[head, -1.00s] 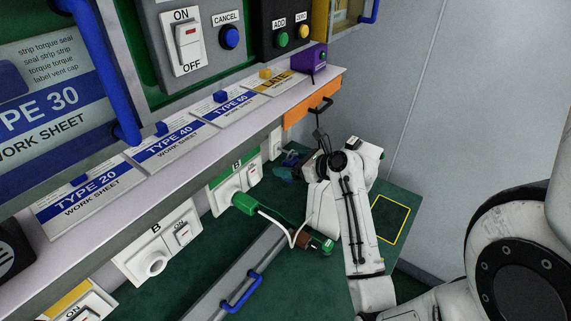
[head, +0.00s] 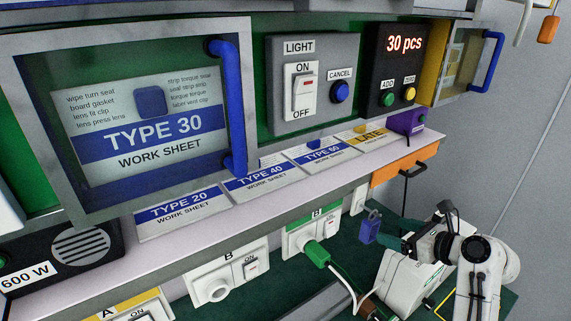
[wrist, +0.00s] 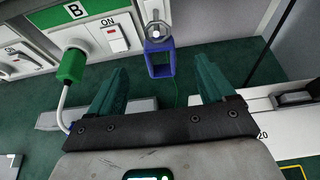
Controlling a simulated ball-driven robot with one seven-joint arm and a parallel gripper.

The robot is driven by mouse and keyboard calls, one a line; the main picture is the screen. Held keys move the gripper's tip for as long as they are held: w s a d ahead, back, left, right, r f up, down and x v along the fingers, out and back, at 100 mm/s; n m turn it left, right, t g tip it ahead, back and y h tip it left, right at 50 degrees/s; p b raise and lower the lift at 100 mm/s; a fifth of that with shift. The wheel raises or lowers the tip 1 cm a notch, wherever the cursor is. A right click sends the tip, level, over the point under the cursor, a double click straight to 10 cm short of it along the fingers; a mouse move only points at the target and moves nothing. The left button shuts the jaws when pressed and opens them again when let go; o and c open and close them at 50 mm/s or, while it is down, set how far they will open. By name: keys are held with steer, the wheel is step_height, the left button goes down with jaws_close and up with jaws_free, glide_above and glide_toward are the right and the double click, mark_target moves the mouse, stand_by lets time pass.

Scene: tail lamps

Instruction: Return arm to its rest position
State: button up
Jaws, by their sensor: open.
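My arm shows at the lower right of the head view, with my gripper (head: 410,240) above the dark green surface under the shelf. In the wrist view my gripper (wrist: 161,66) has its two dark green fingers wide apart. Nothing is held between them. A blue frame-like piece with a metal ring (wrist: 160,62) shows beyond the fingertips, apart from them. It also shows left of the gripper in the head view (head: 370,228).
A green plug (head: 317,253) with a white cable sits in socket B beside the gripper. An orange drawer front (head: 405,163) is above it. A shelf holds work sheets (head: 265,180) and a purple box (head: 407,122). A blue-handled glass door (head: 232,110) is at left.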

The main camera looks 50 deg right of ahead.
steer(key=w+a+f+n+g+y+b, duration=0.1)
steer(key=w+a+f+n+g+y, duration=0.15)
steer(key=a+f+n, duration=0.55)
steer(key=w+a+f+n+g+y+b, duration=0.1)
steer(key=a+f+n+g+y, duration=0.15)
steer(key=a+f+n, duration=0.55)
steer(key=s+a+f+n+g+h+b, duration=0.1)
steer(key=s+a+n, duration=0.4)
steer(key=n, duration=0.5)
steer(key=s+a+f+n+g+h+b, duration=0.1)
steer(key=s+a+f+n+g, duration=0.3)
steer(key=a+n, duration=0.5)
steer(key=shift+s+a+n+g, duration=0.15)
steer(key=shift+s+n+g, duration=0.2)
steer(key=shift+n+g, duration=0.65)
